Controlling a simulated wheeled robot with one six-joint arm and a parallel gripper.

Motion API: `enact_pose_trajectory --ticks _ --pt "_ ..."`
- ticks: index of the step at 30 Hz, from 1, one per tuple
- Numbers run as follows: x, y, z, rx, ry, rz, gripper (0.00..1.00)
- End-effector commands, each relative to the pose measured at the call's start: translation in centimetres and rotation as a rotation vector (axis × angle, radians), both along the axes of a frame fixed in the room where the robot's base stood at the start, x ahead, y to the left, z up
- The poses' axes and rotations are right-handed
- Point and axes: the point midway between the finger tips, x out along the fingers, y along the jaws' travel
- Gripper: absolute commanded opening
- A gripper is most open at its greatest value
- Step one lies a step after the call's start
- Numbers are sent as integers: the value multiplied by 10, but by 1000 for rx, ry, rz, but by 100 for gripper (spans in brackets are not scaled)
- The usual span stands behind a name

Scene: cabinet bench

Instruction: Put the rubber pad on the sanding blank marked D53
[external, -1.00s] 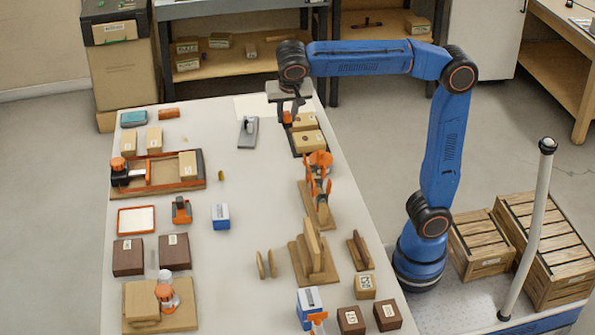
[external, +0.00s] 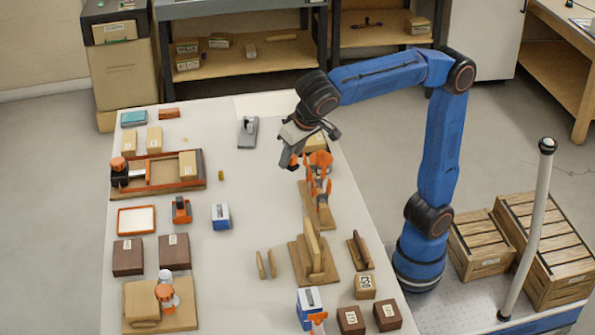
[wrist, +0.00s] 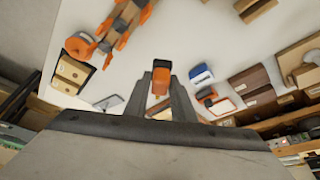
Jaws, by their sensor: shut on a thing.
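My gripper (external: 291,160) is shut on a small orange-and-dark piece (wrist: 160,78) and holds it above the bench. I cannot tell for sure that this piece is the rubber pad. In the external view it is mostly hidden by the gripper, left of the orange clamp. A tan block with a label (external: 365,288) stands at the front right of the bench; its mark may read D53 but is too small to be sure. Two dark brown labelled blocks (external: 351,321) (external: 387,316) stand in front of it. Other labels are not legible.
An orange clamp on a wooden base (external: 318,208) stands just right of my gripper. An upright wooden stand (external: 314,262) is nearer the front. An orange-rimmed tray (external: 160,183) and two brown blocks (external: 128,258) (external: 174,251) lie left. The bench middle is mostly clear.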

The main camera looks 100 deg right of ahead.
Motion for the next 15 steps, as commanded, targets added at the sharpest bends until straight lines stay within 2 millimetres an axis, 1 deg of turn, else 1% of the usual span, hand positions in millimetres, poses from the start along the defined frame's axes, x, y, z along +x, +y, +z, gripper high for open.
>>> enact_pose_trajectory --ticks 1,3,8,9,15 --pt "-2 17 0 0 0 45 1" --pt "-5 39 0 1 1 105 1" --pt "-14 87 0 0 0 243 1" --pt "-18 100 0 0 0 278 1" --pt "-37 159 0 -1 -2 449 1"
